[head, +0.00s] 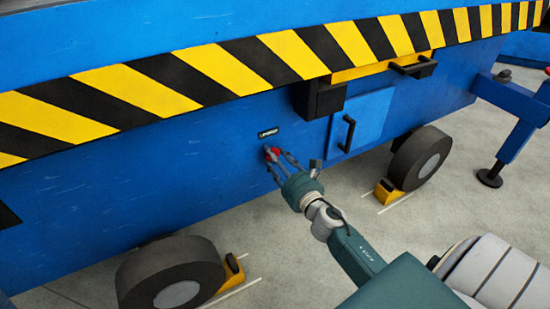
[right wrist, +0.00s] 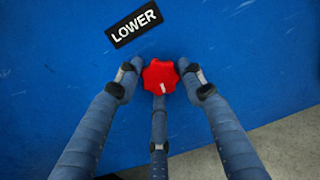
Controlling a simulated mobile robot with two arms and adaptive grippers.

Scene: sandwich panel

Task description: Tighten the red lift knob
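The red lift knob (right wrist: 160,76) is a lobed knob on the blue panel, under a black label reading "LOWER" (right wrist: 134,24). A small white mark shows near its lower edge. The knob (head: 271,154) also shows in the head view, partly covered by fingers. My right gripper (right wrist: 160,74) has three fingers closed in around the knob, one at its left, one at its right and one below. The fingertips appear to touch its rim. In the head view my right gripper (head: 274,160) reaches up to the panel from the lower right. My left gripper is not in view.
A black box (head: 318,98) juts out above and right of the knob. A lighter blue door (head: 368,112) with a black handle (head: 348,134) is farther right. Wheels (head: 172,283) with yellow chocks (head: 388,192) stand below. A blue outrigger leg (head: 512,150) stands at right.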

